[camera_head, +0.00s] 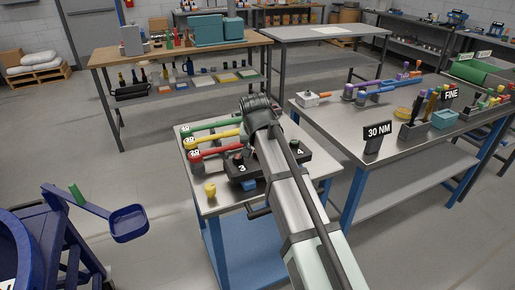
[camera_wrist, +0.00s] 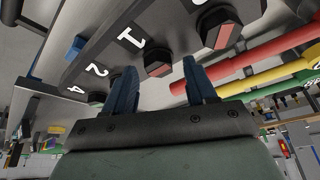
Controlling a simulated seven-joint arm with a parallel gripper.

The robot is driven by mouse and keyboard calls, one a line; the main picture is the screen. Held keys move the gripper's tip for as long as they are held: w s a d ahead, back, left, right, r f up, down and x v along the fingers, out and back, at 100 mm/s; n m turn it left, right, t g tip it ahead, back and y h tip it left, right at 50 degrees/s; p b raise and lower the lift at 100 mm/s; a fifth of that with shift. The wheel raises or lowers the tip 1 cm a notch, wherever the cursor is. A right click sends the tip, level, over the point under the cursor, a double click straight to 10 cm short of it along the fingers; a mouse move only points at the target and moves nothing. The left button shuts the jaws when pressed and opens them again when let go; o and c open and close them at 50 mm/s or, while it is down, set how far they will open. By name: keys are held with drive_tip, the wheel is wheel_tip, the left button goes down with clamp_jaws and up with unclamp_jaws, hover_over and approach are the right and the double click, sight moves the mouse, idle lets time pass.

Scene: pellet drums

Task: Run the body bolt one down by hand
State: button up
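The dark block (camera_head: 268,165) with white number labels lies on the small metal-topped stand; labels 3 and 4 show in the head view. The bolt beside label 1 (camera_wrist: 158,60), a dark hex head with a red face, shows in the wrist view. My gripper (camera_wrist: 160,64) is open, its two blue fingers apart and empty. The bolt head appears in the gap between the fingertips; I cannot tell whether they touch it. My wrist hides the fingers in the head view.
Green (camera_head: 212,124), yellow (camera_head: 213,134) and red (camera_head: 215,153) bars lie close beside the block. A yellow knob-like piece (camera_head: 210,190) stands at the stand's front left. A bench with a 30 NM sign (camera_head: 377,134) and tools is on the right. A blue cart (camera_head: 60,235) is at left.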

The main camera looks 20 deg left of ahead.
drive_tip(key=v, duration=1.3)
drive_tip(key=shift+s+r, duration=0.15)
drive_tip(key=shift+r, duration=0.2)
